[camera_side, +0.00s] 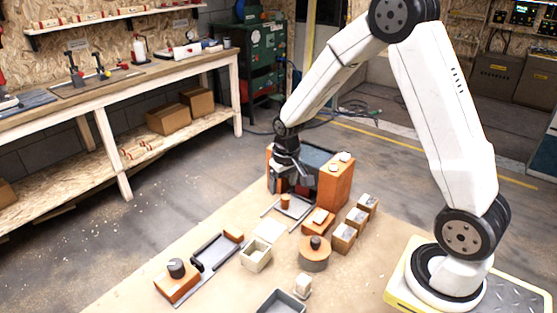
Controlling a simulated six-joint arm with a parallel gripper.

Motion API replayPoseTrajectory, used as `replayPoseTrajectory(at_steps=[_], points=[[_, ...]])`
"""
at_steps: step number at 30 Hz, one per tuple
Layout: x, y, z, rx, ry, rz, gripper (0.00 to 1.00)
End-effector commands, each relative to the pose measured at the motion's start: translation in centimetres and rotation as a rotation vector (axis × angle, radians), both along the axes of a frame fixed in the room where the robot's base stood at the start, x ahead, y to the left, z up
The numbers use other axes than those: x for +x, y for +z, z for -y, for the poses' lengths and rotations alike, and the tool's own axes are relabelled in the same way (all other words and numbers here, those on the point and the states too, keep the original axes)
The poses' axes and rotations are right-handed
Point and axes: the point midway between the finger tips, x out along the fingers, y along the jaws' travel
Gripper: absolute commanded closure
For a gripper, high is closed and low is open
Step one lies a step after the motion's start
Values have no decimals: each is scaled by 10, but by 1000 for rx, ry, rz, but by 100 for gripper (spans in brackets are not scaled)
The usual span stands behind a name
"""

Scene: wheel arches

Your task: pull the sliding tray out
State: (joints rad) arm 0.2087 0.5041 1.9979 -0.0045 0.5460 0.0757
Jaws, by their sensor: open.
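A dark grey shallow tray (215,251) lies on the table at centre left, with a small orange block (233,235) at its far end. A second flat grey piece with raised edges (296,207) lies in front of a grey housing with orange sides (336,187), and a small orange post (285,201) stands at it. I cannot tell for certain which of the two is the sliding tray. My gripper (291,187) is open, pointing down at the front of the housing, just above the second piece. Its fingertips are small and dark here, so contact cannot be made out.
An orange block with a dark knob (177,280) stands front left. A cream box (256,255), a round wooden piece with a knob (314,254), several small wooden blocks and a grey bin (281,303) crowd the middle and front. The table's left strip is bare.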

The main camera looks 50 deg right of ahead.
Motion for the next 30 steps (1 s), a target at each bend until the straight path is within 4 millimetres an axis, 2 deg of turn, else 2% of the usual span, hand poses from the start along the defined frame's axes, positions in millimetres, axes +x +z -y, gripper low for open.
replayPoseTrajectory(at_steps=[6,13,18,30], points=[[30,-32,41,13,-97,-48,21],[47,-59,73,22,-169,-81,21],[50,-67,83,26,-191,-91,21],[51,-75,83,27,-192,-92,21]])
